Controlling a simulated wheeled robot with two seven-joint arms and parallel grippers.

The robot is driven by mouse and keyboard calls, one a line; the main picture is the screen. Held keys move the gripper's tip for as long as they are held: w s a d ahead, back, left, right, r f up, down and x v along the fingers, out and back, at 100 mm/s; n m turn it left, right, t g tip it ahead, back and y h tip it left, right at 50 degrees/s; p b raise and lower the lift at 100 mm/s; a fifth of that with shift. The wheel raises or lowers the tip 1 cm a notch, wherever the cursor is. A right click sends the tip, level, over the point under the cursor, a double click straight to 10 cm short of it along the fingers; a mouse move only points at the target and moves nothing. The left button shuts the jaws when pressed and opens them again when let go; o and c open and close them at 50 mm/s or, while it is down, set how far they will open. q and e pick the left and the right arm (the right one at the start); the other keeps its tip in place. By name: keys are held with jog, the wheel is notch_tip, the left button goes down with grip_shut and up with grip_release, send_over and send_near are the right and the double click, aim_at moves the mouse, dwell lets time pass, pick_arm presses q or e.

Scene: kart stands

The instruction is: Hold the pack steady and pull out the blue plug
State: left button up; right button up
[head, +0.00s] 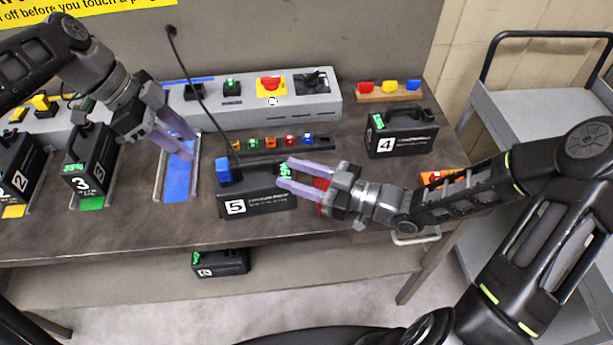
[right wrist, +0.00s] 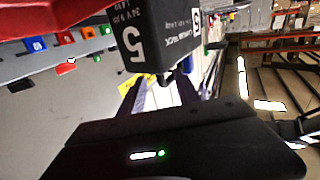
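The pack marked 5 (head: 262,204) is black and lies near the front of the bench. It also shows, close and upside down, in the right wrist view (right wrist: 165,35). The blue plug (head: 223,170) sits at the pack's left end, with a black cable rising from it. My right gripper (head: 284,176) is at the pack's right end, fingers apart; the wrist view shows a gap between them. Contact with the pack is unclear. My left gripper (head: 190,143) is open and empty, up and left of the plug, over a blue-floored bay (head: 179,181).
Packs 3 (head: 90,172) and 2 (head: 20,172) stand at the left; pack 4 (head: 400,140) is at the back right. A grey panel (head: 315,107) with a red button (head: 270,83) runs behind. A row of small coloured plugs (head: 271,143) lies just behind pack 5. A grey cart (head: 540,110) stands right.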

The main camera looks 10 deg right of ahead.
aim_at(278, 169)
jog(key=x, duration=0.5)
jog(key=shift+d, duration=0.1)
grip_shut()
dwell(0.3)
dwell(1.0)
